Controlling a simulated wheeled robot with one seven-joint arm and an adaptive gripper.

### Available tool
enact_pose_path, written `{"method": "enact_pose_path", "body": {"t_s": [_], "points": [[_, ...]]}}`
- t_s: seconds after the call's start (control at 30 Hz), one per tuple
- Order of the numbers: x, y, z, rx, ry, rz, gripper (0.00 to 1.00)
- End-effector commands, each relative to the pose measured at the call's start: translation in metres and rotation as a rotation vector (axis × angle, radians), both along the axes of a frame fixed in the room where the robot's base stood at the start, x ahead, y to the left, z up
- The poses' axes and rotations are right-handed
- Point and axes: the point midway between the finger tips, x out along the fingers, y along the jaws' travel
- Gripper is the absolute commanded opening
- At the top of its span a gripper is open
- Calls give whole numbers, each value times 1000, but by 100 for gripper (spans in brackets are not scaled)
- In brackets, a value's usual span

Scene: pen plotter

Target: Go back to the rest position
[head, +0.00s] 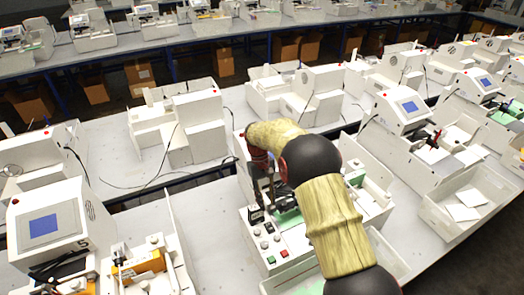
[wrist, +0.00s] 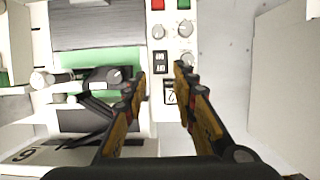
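My gripper (head: 264,208) points down over the front panel of a white plotter machine (head: 243,265). In the wrist view my gripper (wrist: 160,76) has its two orange and black fingers apart, with nothing held between them. The panel (wrist: 172,45) shows between and beyond the fingertips, with round knobs, small black switches and a red and a green button. I cannot tell whether a fingertip touches the panel. My arm hides part of the machine in the head view.
A white machine with a blue screen (head: 44,225) stands at the left front, with orange parts beside it. A white box with paper (head: 440,212) is at the right. Bare grey tabletop (head: 195,215) lies left of my gripper. More machines fill the tables behind.

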Motion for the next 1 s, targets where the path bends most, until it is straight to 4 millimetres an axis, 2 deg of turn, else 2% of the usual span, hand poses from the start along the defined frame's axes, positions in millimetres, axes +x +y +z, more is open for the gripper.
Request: {"method": "enact_pose_path", "body": {"t_s": [0.13, 0.23, 0.47, 0.7, 1.0], "points": [[0, -1, 2, 1, -5, -2, 27], [-2, -5, 13, 7, -27, -11, 27], [-24, -28, 65, 34, -133, -62, 27], [-67, -56, 112, 61, -256, -121, 27], [-140, -88, 145, 94, -412, -195, 27]]}}
